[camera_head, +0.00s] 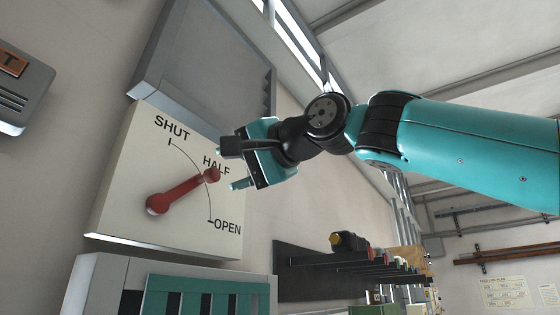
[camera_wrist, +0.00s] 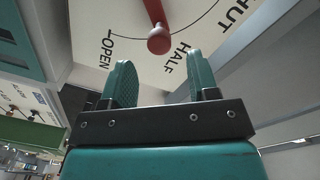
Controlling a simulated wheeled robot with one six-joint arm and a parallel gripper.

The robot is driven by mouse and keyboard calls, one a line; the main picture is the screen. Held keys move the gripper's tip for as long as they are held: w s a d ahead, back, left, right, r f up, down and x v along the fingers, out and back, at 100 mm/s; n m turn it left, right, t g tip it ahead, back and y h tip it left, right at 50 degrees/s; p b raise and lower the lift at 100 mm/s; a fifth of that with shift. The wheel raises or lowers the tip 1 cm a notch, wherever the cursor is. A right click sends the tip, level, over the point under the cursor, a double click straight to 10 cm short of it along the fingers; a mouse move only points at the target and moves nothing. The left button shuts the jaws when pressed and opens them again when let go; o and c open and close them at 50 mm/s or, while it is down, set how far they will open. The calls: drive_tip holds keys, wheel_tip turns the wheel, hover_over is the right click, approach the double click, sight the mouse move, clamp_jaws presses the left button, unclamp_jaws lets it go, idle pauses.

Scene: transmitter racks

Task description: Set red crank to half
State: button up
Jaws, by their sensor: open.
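The red crank (camera_head: 182,191) sits on a cream dial panel (camera_head: 130,170) marked SHUT, HALF and OPEN along an arc. Its arm runs from a pivot at lower left up to a round knob just below the HALF label (camera_head: 216,166). No tick beside HALF can be made out. My gripper (camera_head: 233,166) is open and empty, just right of the knob in the head view. In the wrist view the knob of the red crank (camera_wrist: 159,40) shows beyond and between the spread fingers of my gripper (camera_wrist: 162,68); contact is not visible.
A grey cabinet (camera_head: 205,55) juts out above the panel. A unit with green slats (camera_head: 205,295) is below it. A dark shelf (camera_head: 300,275) with a yellow-and-black item stands at lower right. A grey box (camera_head: 22,90) hangs at upper left.

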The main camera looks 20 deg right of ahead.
drive_tip(key=b+v, duration=0.1)
drive_tip(key=v, duration=0.9)
drive_tip(key=shift+d, duration=0.1)
